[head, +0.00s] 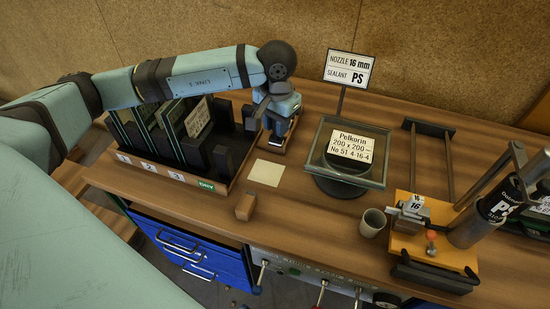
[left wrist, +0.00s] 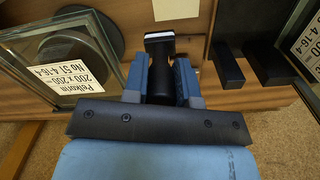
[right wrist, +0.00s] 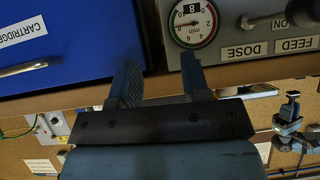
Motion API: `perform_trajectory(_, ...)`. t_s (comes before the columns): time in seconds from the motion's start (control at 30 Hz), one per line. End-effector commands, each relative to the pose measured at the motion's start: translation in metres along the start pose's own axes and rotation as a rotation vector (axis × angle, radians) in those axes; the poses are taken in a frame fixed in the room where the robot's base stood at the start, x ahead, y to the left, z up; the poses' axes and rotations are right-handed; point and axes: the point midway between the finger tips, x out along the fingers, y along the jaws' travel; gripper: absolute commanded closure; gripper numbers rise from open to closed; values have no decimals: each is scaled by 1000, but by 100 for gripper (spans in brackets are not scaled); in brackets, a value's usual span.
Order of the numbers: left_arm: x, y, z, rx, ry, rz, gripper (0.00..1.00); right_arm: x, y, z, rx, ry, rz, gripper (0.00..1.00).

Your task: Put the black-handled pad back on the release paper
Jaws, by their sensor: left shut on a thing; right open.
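My left gripper (head: 280,115) is shut on the black-handled pad (left wrist: 160,68), between the glass rack and the sign post. In the left wrist view the gripper (left wrist: 162,85) grips the dark handle, and a pale end shows beyond the fingers. The release paper (head: 266,173) is a bare cream square lying flat on the bench, in front of the left gripper and apart from it. It also shows at the top of the left wrist view (left wrist: 176,8). My right gripper (right wrist: 160,85) is open and empty near the blue drawer and dose panel; it is out of the head view.
A numbered rack (head: 190,178) with upright panes stands left of the paper. A glass unit (head: 335,175) labelled Pelkorin is on a round stand to the right. A small wooden block (head: 245,207) and a grey cup (head: 372,223) stand near the front edge.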

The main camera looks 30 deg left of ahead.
Motion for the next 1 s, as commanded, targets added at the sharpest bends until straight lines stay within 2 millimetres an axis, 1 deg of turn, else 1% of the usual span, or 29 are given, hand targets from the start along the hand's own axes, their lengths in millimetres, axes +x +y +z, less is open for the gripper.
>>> perform_trajectory(0.03, 13, 0, 1, -1, -6, 1, 98, -2, -1, -3, 1, 0, -1, 57)
perform_trajectory(0.1, 32, 0, 1, -1, -6, 1, 98, -3, -1, -5, 1, 1, -1, 57)
perform_trajectory(0.2, 56, 0, 1, -1, -4, 1, 98, -5, -1, -8, 1, 2, -1, 57)
perform_trajectory(0.3, 75, 0, 0, -2, -3, 0, 98, -6, -1, -10, 1, 2, -1, 57)
perform_trajectory(0.4, 84, 0, 0, 0, 0, 1, 98, -6, -1, -10, 1, 3, -1, 57)
perform_trajectory(0.57, 95, 0, 0, 0, -2, 1, 98, -7, 0, -11, 1, 2, 1, 57)
perform_trajectory(0.8, 128, 0, 0, -1, -1, 1, 98, -9, 1, -15, 1, 2, 2, 57)
perform_trajectory(0.87, 132, 0, 0, 0, 0, 0, 98, -9, 1, -15, 1, 2, 2, 57)
perform_trajectory(1.0, 131, 0, -1, 0, 1, 0, 98, -9, 1, -14, 1, 2, 2, 57)
